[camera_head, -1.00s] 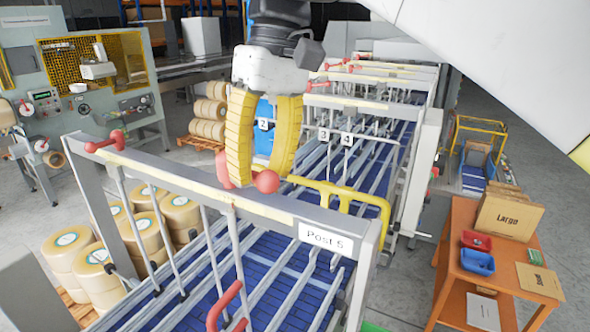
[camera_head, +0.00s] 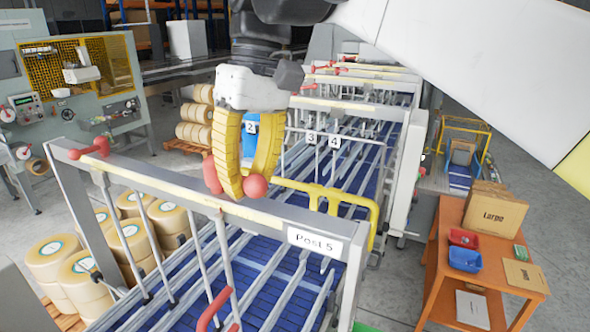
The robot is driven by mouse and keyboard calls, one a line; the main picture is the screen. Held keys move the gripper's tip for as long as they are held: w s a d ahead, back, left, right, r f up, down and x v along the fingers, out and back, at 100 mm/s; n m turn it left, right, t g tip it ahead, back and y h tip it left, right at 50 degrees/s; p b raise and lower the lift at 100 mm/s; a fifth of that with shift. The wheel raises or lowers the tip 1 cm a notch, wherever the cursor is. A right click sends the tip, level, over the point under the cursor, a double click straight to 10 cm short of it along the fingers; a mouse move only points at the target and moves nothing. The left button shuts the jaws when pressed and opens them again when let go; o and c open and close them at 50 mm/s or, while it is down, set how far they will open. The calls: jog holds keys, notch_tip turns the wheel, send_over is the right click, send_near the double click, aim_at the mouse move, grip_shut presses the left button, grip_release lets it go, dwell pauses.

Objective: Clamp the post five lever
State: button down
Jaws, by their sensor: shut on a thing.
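The post five lever (camera_head: 255,187) is red with rounded ends and sits on top of the grey crossbar labelled "Post 5" (camera_head: 315,243). My gripper (camera_head: 246,185) has yellow ribbed fingers and comes down on the lever from above. Its fingers are shut on the lever. The left finger passes between the two red ends, and the right finger is partly behind the right end. The middle of the lever is hidden by the fingers.
Another red lever (camera_head: 88,149) sits at the crossbar's left end. A yellow tube frame (camera_head: 340,192) is close behind the bar. Thin rods hang over the blue conveyor (camera_head: 262,290). An orange table (camera_head: 452,228) stands at right, tape rolls (camera_head: 128,240) at left.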

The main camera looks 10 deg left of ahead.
jog(key=shift+s+r, duration=0.1)
jog(key=s+a+m+t+p, duration=0.1)
jog(key=s+a+m+t, duration=0.1)
jog(key=a+m, duration=0.7)
jog(key=shift+s+m+y+p, duration=0.35)
jog(key=shift+s+m, duration=0.2)
jog(key=shift+m, duration=2.05)
jog(key=shift+a+r, duration=0.1)
jog(key=c, duration=1.4)
grip_release()
jog(key=shift+t, duration=0.3)
jog(key=r, duration=0.4)
jog(key=s+d+r, duration=0.1)
jog(key=r, duration=0.3)
jog(key=d+r, duration=0.1)
jog(key=r, duration=0.2)
jog(key=shift+s+r, duration=0.25)
jog(key=shift+r, duration=0.15)
